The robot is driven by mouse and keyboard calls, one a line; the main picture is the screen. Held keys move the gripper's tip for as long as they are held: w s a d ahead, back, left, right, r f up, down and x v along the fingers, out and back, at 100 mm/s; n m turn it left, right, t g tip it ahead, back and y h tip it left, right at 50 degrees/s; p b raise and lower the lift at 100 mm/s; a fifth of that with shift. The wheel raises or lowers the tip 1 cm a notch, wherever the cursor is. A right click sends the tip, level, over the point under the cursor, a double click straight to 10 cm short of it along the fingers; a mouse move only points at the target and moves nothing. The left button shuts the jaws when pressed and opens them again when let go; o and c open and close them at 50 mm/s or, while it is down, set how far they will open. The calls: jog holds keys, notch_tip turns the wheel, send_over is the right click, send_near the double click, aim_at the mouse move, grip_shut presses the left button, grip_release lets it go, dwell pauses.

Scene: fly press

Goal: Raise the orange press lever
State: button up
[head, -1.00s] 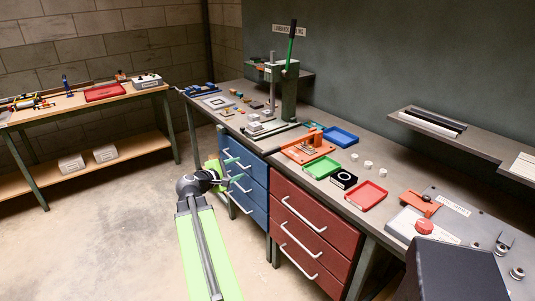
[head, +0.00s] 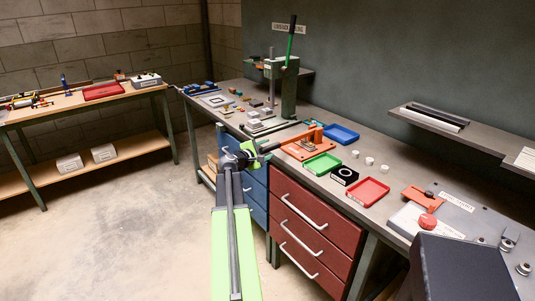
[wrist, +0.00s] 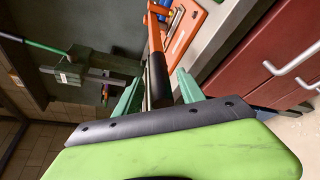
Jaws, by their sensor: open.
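The orange press (head: 308,149) sits on the workbench near its front edge. Its lever, orange with a black grip, lies low and sticks out over the bench edge toward my arm. In the wrist view the lever's black grip (wrist: 158,83) points toward my palm. My gripper (head: 263,155) is at the lever's outer end, in front of the drawers. Its two green fingers (wrist: 157,92) are open, one on each side of the grip. I cannot tell whether either finger touches it.
A tall green fly press (head: 289,90) with a green-handled lever stands behind on the bench. Red drawers (head: 312,235) with handles are below. The floor at left is clear.

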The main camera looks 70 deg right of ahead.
jog(key=shift+x, duration=1)
grip_shut()
dwell(0.6)
